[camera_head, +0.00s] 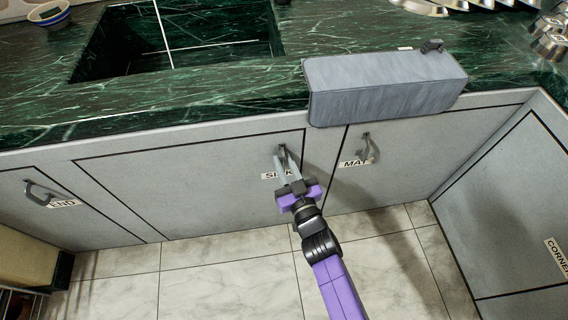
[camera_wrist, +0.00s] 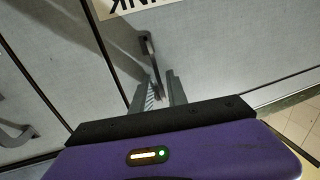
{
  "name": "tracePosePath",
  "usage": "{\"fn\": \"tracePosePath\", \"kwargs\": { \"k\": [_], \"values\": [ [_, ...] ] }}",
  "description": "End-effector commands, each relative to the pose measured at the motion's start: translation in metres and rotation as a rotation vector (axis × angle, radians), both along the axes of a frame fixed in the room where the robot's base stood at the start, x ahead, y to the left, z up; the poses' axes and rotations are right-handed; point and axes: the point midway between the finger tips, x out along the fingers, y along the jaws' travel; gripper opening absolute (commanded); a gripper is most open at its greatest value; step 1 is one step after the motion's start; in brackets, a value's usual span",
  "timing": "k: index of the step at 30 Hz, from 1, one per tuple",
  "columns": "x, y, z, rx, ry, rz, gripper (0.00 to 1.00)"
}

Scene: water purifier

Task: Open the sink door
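The sink door (camera_head: 200,185) is a grey panel under the counter, labelled SINK, and it is shut. Its dark handle (camera_head: 281,152) is near the door's upper right corner; in the wrist view the handle (camera_wrist: 147,45) runs down toward my fingers. My gripper (camera_head: 286,160) is at the handle with its fingers pointing at the door. In the wrist view my gripper (camera_wrist: 160,82) has its two fingers apart, with the handle's lower end between them. I cannot tell whether either finger touches it. The fingers hide part of the SINK label.
The MAT door (camera_head: 400,150) is just right of the sink door, with its own handle (camera_head: 364,146). The END door (camera_head: 65,215) is at left and the CORNER door (camera_head: 515,200) at right. A grey box (camera_head: 385,85) overhangs the green counter. The tiled floor (camera_head: 215,280) is clear.

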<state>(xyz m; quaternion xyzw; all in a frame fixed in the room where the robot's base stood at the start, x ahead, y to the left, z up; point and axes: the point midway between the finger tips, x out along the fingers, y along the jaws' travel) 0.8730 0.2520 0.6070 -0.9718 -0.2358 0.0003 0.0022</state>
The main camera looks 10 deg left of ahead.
Motion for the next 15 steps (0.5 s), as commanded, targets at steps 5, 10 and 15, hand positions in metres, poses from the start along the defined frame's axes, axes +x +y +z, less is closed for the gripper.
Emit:
{"fn": "tracePosePath", "kwargs": {
  "k": [5, 10, 15],
  "values": [
    [0.0007, 0.0002, 0.0, 0.0, 0.001, 0.0, 0.19],
    [0.0005, 0.0001, 0.0, 0.0, 0.0, 0.0, 0.0],
    [0.0004, 0.0, -0.0001, 0.0, 0.0, 0.0, 0.0]
  ]
}}
